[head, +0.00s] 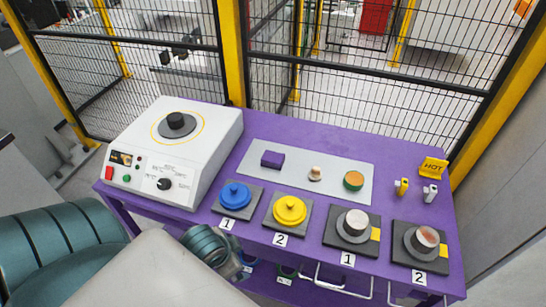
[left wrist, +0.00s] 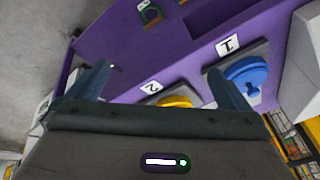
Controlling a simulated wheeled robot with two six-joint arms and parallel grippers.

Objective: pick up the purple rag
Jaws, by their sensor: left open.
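The purple rag (head: 272,159) looks like a small folded purple block. It lies at the left end of the light grey mat (head: 325,189) on the purple table. My left arm comes in from the lower left of the head view, and its wrist is below the table's front edge, well apart from the rag. In the left wrist view my left gripper (left wrist: 160,86) has its two fingers wide apart with nothing between them, facing the table's front side. The rag does not show in that view. My right gripper is in neither view.
A white heater (head: 165,170) stands left of the mat. Blue (head: 236,196) and yellow (head: 289,211) lidded pieces and two metal pieces on dark plates line the front edge. Fence stands behind.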

